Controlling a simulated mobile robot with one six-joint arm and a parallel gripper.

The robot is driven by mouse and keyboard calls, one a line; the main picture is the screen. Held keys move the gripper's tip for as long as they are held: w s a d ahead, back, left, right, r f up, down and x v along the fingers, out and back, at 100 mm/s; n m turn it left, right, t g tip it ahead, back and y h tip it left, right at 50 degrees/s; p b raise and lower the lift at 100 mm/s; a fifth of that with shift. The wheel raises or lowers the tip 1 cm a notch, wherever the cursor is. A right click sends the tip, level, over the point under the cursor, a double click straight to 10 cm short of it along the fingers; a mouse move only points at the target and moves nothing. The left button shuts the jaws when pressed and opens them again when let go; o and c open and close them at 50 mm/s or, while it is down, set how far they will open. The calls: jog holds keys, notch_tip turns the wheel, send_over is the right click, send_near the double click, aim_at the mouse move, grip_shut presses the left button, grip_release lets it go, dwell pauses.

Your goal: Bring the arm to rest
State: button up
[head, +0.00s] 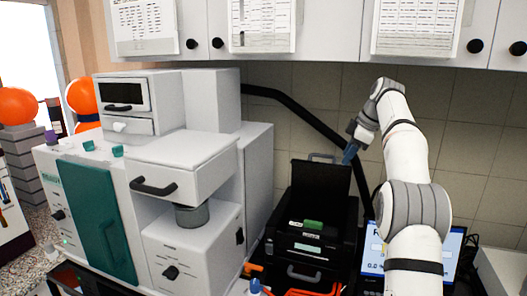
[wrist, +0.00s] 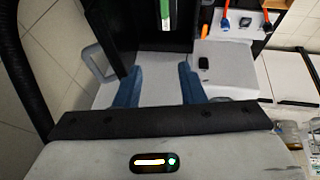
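My white arm rises at the right of the head view. My gripper (head: 350,152) is at its end, above and beside the raised lid of a black boxy device (head: 306,240). In the wrist view my gripper's two blue fingers (wrist: 158,86) stand well apart, with no object held between them. The black device also shows in the wrist view (wrist: 113,32), beyond the fingers. Whether a finger touches the lid cannot be told.
A large white machine (head: 258,190) with a teal door (head: 95,222) fills the left. A lit screen (head: 455,246) is behind my arm at lower right. White cupboards (head: 335,40) hang above. A black hose (head: 300,112) runs along the tiled wall.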

jog(key=s+a+f+m+h+b, duration=0.1)
jog(key=s+a+f+m+b, duration=0.2)
jog(key=s, duration=0.7)
jog(key=s+a+f+m+h+b, duration=0.15)
jog(key=s+a+m, duration=0.35)
jog(key=s, duration=0.5)
jog(key=s+a+f+m+b, duration=0.1)
jog(key=s+f+m+b, duration=0.1)
jog(key=s+f, duration=0.8)
jog(key=s+a+f+m+h+b, duration=0.1)
jog(key=s+f+m, duration=0.3)
jog(key=s+f, duration=0.6)
jog(key=s+a+b, duration=0.1)
jog(key=s, duration=0.3)
jog(key=shift+s, duration=0.15)
